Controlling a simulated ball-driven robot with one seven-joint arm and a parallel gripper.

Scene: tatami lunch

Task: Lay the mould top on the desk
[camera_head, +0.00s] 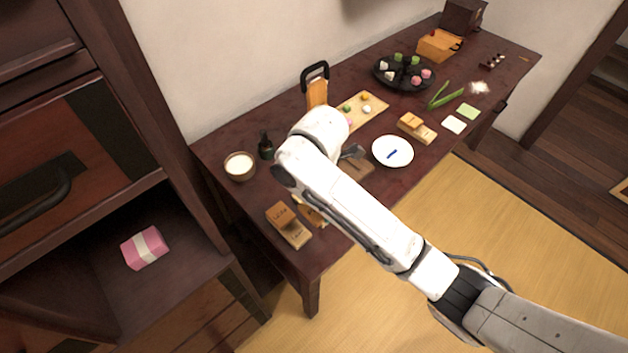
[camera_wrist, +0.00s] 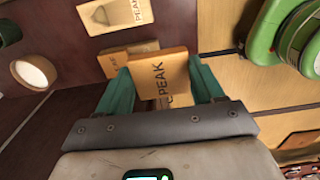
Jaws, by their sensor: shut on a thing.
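A further pale piece with PEAK lettering (camera_wrist: 115,14) lies beyond on the dark red desk (camera_wrist: 60,110). In the head view my white arm hides the gripper. Wooden blocks (camera_head: 281,213) show at the near left of the desk (camera_head: 225,195), beside the arm. I cannot tell which piece there is held.
A bowl of white stuff (camera_head: 240,165) and a dark bottle (camera_head: 266,147) stand at the left. A white plate (camera_head: 400,160), wooden blocks (camera_head: 417,128) and a black tray (camera_head: 385,82) lie to the right. Bare desk shows around the bowl. The front edge is close.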

